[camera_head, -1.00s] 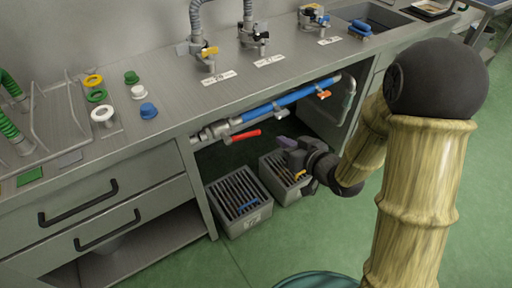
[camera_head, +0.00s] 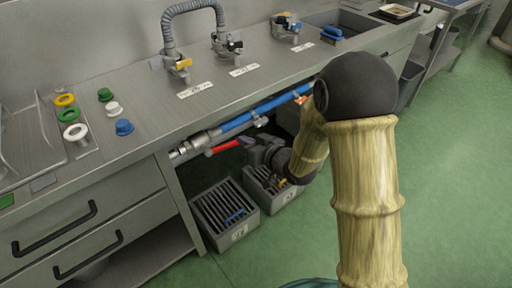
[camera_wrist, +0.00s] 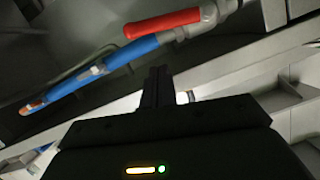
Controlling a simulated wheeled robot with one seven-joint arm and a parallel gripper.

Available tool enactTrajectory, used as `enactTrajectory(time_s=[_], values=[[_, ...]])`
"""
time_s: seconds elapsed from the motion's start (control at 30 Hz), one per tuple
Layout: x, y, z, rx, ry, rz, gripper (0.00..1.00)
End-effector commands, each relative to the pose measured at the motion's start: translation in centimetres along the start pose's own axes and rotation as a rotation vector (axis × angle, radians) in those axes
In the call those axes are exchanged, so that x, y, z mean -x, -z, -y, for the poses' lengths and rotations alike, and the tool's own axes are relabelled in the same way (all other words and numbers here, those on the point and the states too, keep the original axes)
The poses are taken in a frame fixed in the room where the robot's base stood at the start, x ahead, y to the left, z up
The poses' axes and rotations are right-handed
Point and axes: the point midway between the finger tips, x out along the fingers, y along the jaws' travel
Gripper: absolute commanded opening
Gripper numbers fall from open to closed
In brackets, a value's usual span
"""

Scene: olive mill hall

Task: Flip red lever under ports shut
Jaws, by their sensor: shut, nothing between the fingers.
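A red lever (camera_head: 225,146) sits at the left valve of the blue pipe (camera_head: 262,108) under the counter. In the head view it runs roughly along the pipe, just below it. In the wrist view the red lever (camera_wrist: 163,22) angles slightly away from the blue pipe (camera_wrist: 120,60) and meets a grey fitting (camera_wrist: 215,12). My gripper (camera_head: 248,143) is shut and empty, its tips close to the lever's free right end in the head view. In the wrist view my gripper (camera_wrist: 157,75) points up below the lever; a gap shows between them.
Two grey slotted crates, a left one (camera_head: 213,240) and a right one (camera_head: 274,208), stand on the floor below. A small orange-handled valve (camera_head: 300,100) is further right on the pipe. Hose ports with yellow, black and orange handles stand on the counter (camera_head: 150,110).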

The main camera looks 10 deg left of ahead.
Motion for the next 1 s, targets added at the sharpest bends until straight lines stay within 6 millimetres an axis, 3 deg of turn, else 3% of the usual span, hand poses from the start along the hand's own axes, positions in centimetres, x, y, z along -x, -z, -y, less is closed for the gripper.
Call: enactTrajectory(time_s=[0.13, 0.4, 1.0], values=[[-2.7, -0.3, 0.1, 0.002, 0.003, 0.001, 0.0], [-4.9, -2.7, 0.0, 0.001, 0.0, 0.001, 0.0], [-5.1, -3.0, -0.1, -0.02, 0.005, 0.0, 0.0]])
